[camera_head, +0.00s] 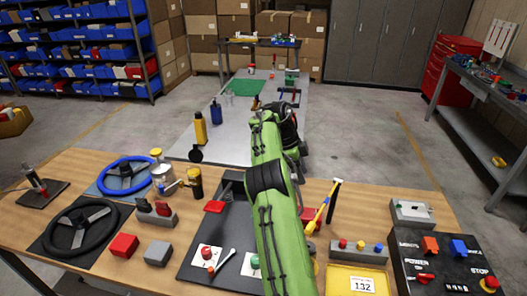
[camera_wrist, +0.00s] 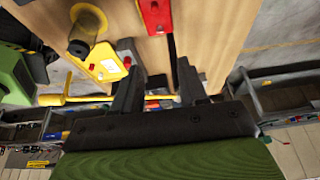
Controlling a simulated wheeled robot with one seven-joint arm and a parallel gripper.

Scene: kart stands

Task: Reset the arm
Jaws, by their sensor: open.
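My green arm reaches forward over the wooden table (camera_head: 370,205) in the head view, bending at its black joints. I cannot clearly make out the jaws there. In the wrist view my gripper (camera_wrist: 160,92) shows two dark fingers spread apart with nothing held between them. A wooden surface (camera_wrist: 215,45) fills the top of that view. A red part (camera_wrist: 155,14) and a yellow block with red buttons (camera_wrist: 108,66) show near the fingers; I cannot tell their distance from them.
A blue wheel (camera_head: 125,174), a black wheel (camera_head: 80,227), a red block (camera_head: 124,245) and a black control panel (camera_head: 443,270) sit on the table. A grey table (camera_head: 180,148) stands beyond, with a yellow bottle (camera_head: 200,128).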

